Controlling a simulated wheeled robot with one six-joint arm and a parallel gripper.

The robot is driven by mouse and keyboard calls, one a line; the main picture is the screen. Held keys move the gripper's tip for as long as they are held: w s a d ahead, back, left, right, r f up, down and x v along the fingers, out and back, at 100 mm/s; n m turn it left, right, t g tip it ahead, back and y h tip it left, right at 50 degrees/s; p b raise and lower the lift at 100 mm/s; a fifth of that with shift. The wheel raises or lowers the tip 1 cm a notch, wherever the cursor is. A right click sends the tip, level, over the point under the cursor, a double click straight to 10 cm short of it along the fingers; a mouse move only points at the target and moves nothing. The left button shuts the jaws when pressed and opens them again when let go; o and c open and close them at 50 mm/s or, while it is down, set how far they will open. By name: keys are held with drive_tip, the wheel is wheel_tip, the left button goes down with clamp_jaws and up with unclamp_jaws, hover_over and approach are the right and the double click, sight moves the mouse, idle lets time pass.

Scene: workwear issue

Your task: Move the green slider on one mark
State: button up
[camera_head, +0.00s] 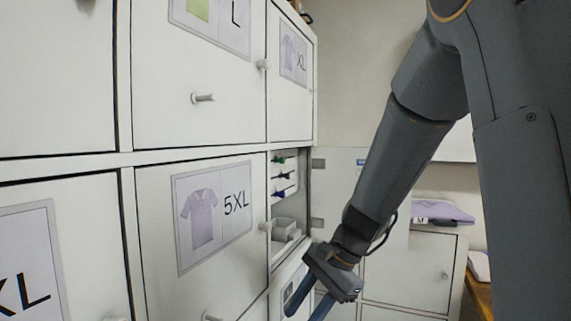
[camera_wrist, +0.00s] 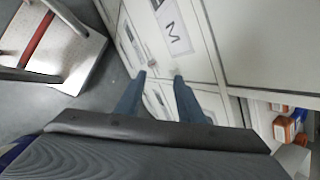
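In the head view a narrow open bay in the cabinet front holds white rails with small coloured pieces. The top piece is green and looks like the green slider (camera_head: 280,160); its marks are too small to read. A dark piece (camera_head: 284,175) and a blue piece (camera_head: 280,193) sit on the rails below it. My gripper (camera_head: 304,310) is below and to the right of the bay, apart from the sliders, its blue fingers pointing down. In the wrist view my gripper (camera_wrist: 159,76) has its fingers spread with nothing between them. The green slider is not visible there.
White locker doors with knobs and size labels, such as the 5XL door (camera_head: 155,240), fill the left. Folded purple clothing (camera_head: 440,212) lies on a low cabinet at the right. The wrist view shows a step stool (camera_wrist: 85,62) and orange-and-white items (camera_wrist: 284,128) in an opening.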

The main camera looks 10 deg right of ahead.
drive_tip(key=w+r+m+t+y, duration=0.35)
drive_tip(key=w+r+m, duration=0.25)
drive_tip(key=w+r, duration=0.4)
drive_tip(key=m+t+y, duration=0.6)
approach(284, 161)
drive_tip(key=w, duration=0.1)
drive_tip(key=shift+g+h, duration=0.25)
drive_tip(key=p+x, duration=0.1)
drive_tip(key=x, duration=0.1)
drive_tip(key=p+x, duration=0.1)
drive_tip(key=x, duration=0.1)
drive_tip(key=p+x, duration=0.1)
drive_tip(key=x, duration=0.1)
drive_tip(key=shift+s+a+r, duration=0.1)
drive_tip(key=shift+a+r, duration=0.25)
drive_tip(key=shift+r, duration=0.05)
drive_tip(key=shift+x, duration=0.75)
drive_tip(key=shift+f, duration=0.1)
drive_tip(key=shift+c, duration=0.5)
clamp_jaws()
